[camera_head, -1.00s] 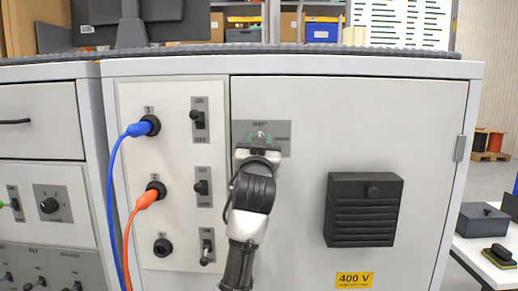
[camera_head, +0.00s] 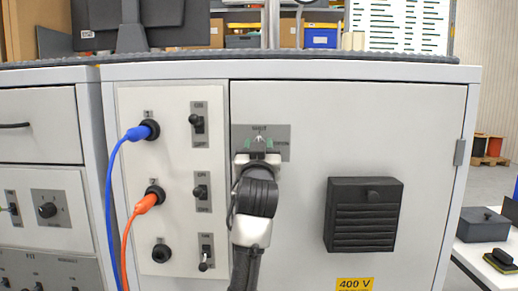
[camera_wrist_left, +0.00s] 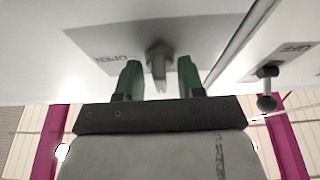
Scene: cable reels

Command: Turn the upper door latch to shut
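The upper door latch (camera_head: 259,138) is a small grey metal handle on a grey label plate near the top left of the cabinet door. It looks upright, pointing at the "SHUT" marking; "OPEN" is at the plate's right. In the left wrist view the latch (camera_wrist_left: 158,58) shows between green fingertips, the picture being upside down. My left gripper (camera_head: 259,146) faces the latch from just below and in front. In the wrist view my left gripper (camera_wrist_left: 159,78) is open, with a gap on both sides of the handle. My right gripper is not in view.
The door (camera_head: 300,200) carries a black vent box (camera_head: 363,225) and a yellow 400 V label (camera_head: 354,284). Left of it a panel holds toggle switches (camera_head: 199,122), a blue plug (camera_head: 139,132) and an orange plug (camera_head: 147,203) with hanging cables.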

